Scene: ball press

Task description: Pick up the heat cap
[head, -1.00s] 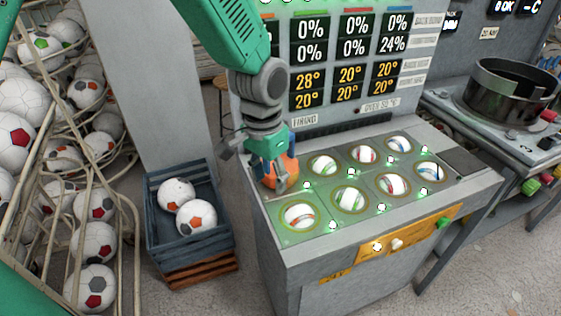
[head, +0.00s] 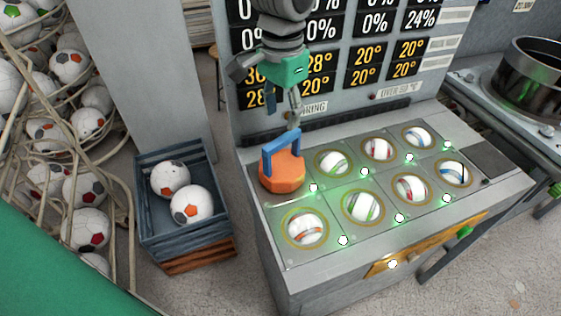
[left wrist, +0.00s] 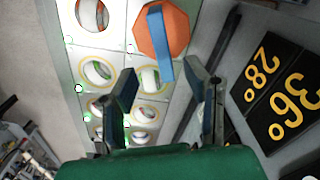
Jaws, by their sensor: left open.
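The heat cap (head: 282,175) is an orange, many-sided block with a blue handle (head: 280,150) on top. It sits at the back left spot of the press top. In the left wrist view the heat cap (left wrist: 170,32) lies beyond the fingers, near the top. My left gripper (head: 294,118) is open and empty, above and just behind the handle, apart from it. In the left wrist view its two fingers (left wrist: 167,82) are spread wide with nothing between them in their grip. My right gripper is not in view.
The press top (head: 283,258) holds several balls in round seats, with small green lights. A display panel (head: 440,62) stands behind it. A blue crate (head: 160,238) with two balls is at left, beside a rack of balls (head: 85,188). A metal pot (head: 525,88) stands at right.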

